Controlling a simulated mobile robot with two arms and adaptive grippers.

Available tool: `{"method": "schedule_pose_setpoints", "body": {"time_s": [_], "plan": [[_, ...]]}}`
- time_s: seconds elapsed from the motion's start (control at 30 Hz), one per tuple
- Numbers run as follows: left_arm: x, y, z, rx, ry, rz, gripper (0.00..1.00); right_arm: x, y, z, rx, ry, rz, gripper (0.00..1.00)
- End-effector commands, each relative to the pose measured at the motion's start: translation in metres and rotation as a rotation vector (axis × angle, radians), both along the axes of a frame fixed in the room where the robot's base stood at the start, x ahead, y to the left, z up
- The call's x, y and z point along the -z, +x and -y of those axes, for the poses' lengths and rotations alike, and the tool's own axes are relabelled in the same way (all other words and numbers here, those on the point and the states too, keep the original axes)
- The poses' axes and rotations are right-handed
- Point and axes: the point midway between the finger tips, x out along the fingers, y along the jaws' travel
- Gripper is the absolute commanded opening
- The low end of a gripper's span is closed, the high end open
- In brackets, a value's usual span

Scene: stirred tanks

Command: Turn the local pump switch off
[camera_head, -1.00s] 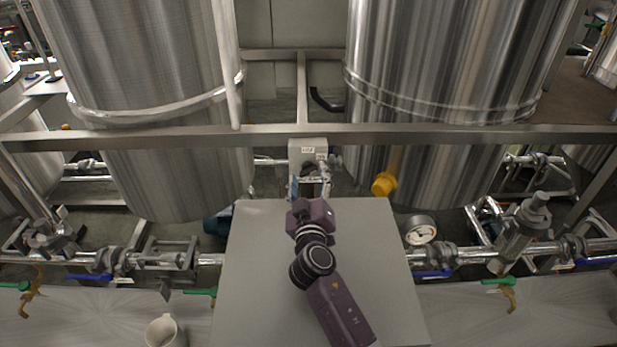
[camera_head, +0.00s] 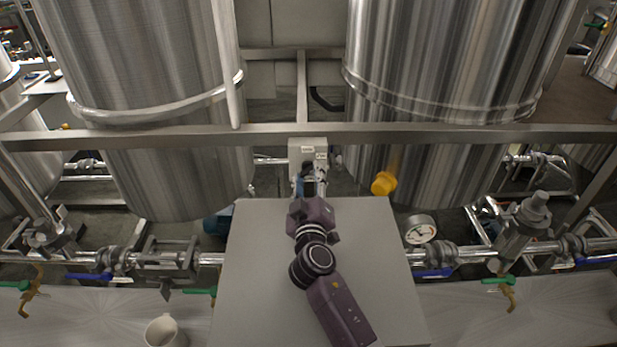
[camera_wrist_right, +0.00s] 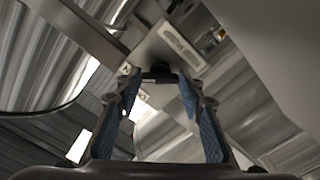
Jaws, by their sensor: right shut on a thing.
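The local pump switch is a pale box (camera_head: 307,146) with small labels, below the horizontal beam between the two tanks. In the wrist view the box (camera_wrist_right: 160,48) is at the top, with a dark knob (camera_wrist_right: 160,72) on it. My right gripper (camera_head: 308,178) is at the front of the box in the head view, its arm reaching over the grey panel. In the wrist view the blue-padded fingers of my right gripper (camera_wrist_right: 159,82) stand on both sides of the knob and are shut on it. The knob's setting is unclear. My left gripper is out of view.
A flat grey panel (camera_head: 255,275) lies under my right arm. The horizontal steel beam (camera_head: 450,135) runs just behind the switch box. A pressure gauge (camera_head: 420,229) and a yellow cap (camera_head: 384,184) are to the right. A mug (camera_head: 165,332) stands at lower left.

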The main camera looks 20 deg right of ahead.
Motion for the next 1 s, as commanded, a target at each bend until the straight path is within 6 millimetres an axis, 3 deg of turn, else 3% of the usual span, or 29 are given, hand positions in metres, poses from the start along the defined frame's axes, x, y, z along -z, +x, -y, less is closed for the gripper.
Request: {"method": "schedule_pose_setpoints", "body": {"time_s": [0.6, 1.0], "plan": [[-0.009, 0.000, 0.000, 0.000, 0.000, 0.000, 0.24, -0.001, 0.000, 0.000, -0.001, -0.546, -0.157, 0.12], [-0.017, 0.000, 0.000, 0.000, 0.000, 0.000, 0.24, 0.000, 0.000, -0.001, -0.002, -0.787, -0.226, 0.12]]}}
